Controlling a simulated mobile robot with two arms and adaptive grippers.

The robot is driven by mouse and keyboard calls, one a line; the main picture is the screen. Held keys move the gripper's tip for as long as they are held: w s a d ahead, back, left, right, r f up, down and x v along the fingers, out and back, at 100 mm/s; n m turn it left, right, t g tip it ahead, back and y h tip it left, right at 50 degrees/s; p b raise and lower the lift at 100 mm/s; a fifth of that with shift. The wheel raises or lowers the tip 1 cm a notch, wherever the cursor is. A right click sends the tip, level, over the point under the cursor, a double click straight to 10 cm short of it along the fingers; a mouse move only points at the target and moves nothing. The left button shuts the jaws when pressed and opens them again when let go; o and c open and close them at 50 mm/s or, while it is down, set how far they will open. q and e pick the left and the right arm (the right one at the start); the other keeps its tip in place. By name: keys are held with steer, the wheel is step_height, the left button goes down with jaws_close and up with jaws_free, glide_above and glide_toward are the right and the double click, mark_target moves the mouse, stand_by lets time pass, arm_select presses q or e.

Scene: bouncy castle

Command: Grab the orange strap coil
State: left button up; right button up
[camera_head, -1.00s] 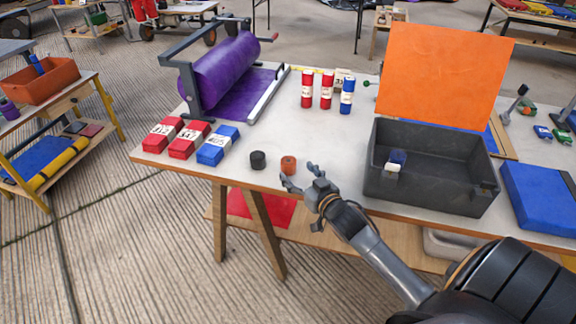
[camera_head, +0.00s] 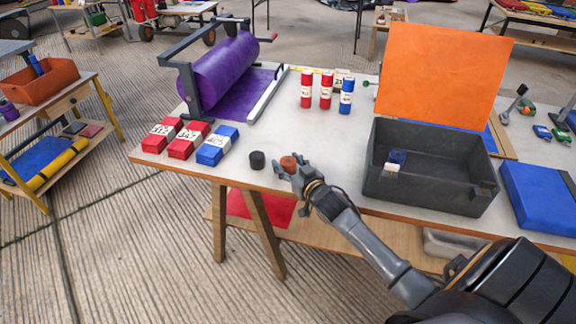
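The orange strap coil (camera_head: 288,163) is a small round roll on the white table top near its front edge. My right gripper (camera_head: 289,168) is at the coil, with its fingers at the coil's front and right side. The fingers look spread, and part of the coil is hidden behind them. I cannot tell whether they touch it. A black coil (camera_head: 257,160) stands just left of the orange one. My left gripper is not in view.
Red and blue boxes (camera_head: 217,146) lie to the left, and a purple roll (camera_head: 222,70) on a stand is behind them. Red and blue cylinders (camera_head: 326,91) stand further back. A dark open case (camera_head: 430,185) with an orange lid (camera_head: 445,75) is at the right.

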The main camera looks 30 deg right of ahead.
steer(key=c, duration=0.7)
